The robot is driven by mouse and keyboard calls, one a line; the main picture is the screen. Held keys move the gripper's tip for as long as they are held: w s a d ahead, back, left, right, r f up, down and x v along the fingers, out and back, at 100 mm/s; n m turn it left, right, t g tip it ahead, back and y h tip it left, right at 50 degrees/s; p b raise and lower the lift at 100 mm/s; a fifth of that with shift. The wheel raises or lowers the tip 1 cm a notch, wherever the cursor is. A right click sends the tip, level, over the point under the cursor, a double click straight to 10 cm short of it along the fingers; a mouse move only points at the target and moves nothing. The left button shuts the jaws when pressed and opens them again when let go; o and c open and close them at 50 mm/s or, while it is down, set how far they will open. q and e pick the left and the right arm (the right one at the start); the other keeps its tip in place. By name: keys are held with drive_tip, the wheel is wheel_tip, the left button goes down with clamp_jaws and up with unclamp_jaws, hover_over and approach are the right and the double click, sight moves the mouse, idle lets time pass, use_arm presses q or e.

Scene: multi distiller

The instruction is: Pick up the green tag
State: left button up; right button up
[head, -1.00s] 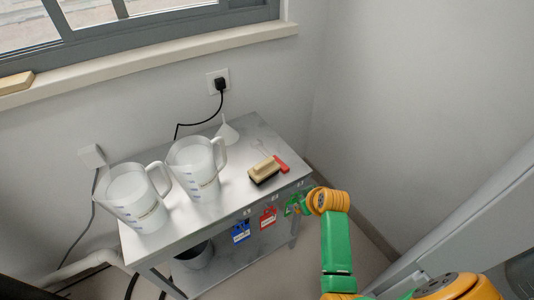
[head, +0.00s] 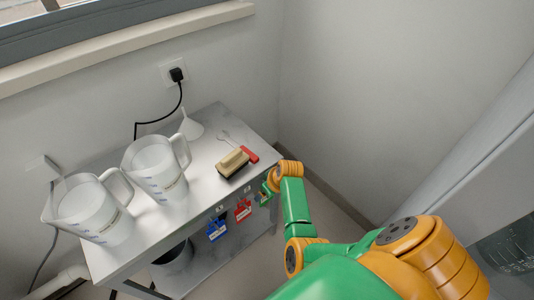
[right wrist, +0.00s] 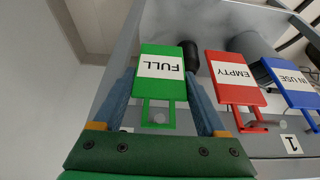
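The green tag (right wrist: 162,75), marked FULL, hangs by its green frame on the front edge of the table, upside down in the right wrist view. My right gripper (right wrist: 160,90) is open, with one blue finger on each side of the tag. Slim gaps seem to show between the fingers and the tag's sides. In the head view my right gripper (head: 267,190) is at the table's front right corner, where the tag is hard to tell from the green gripper. My left gripper is not in view.
A red EMPTY tag (right wrist: 235,78) and a blue IN USE tag (right wrist: 292,82) hang beside the green one. A bucket (head: 172,259) is below.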

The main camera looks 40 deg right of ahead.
drive_tip(key=c, duration=0.6)
drive_tip(key=shift+s+r, duration=0.1)
drive_tip(key=shift+r, duration=0.05)
drive_tip(key=s+r+p, duration=0.2)
drive_tip(key=s, duration=0.2)
drive_tip(key=s+r+p, duration=0.2)
drive_tip(key=s+r, duration=0.1)
drive_tip(key=s, duration=0.2)
drive_tip(key=s+d+r+p, duration=0.1)
drive_tip(key=s+r+p, duration=0.1)
drive_tip(key=s, duration=0.2)
drive_tip(key=shift+s+r, duration=0.35)
drive_tip(key=shift+s, duration=0.05)
